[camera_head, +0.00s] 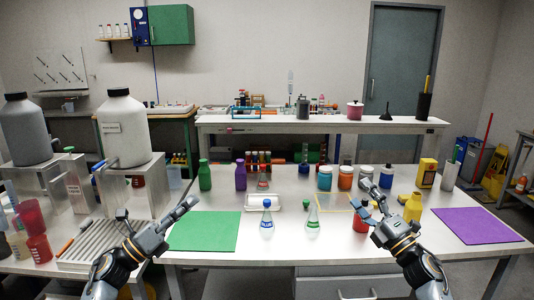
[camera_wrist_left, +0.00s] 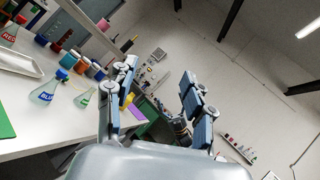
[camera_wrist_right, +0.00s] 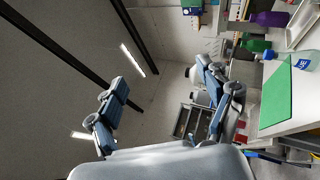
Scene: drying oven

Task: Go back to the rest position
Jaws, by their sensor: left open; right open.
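My left gripper (camera_head: 158,207) is in the air over the front left of the white table, near the green mat (camera_head: 205,231). Its two fingers stand wide apart with nothing between them, as the left wrist view (camera_wrist_left: 158,72) also shows. My right gripper (camera_head: 361,192) is in the air over the right part of the table, in front of several jars. Its fingers are apart and empty in the right wrist view (camera_wrist_right: 160,75).
A blue-labelled flask (camera_head: 267,219) and a green-labelled flask (camera_head: 312,222) stand between the grippers. A yellow bottle (camera_head: 413,208) is close beside the right gripper. A purple mat (camera_head: 477,225) lies at right. A grey rack (camera_head: 92,242) and large white jug (camera_head: 124,130) are at left.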

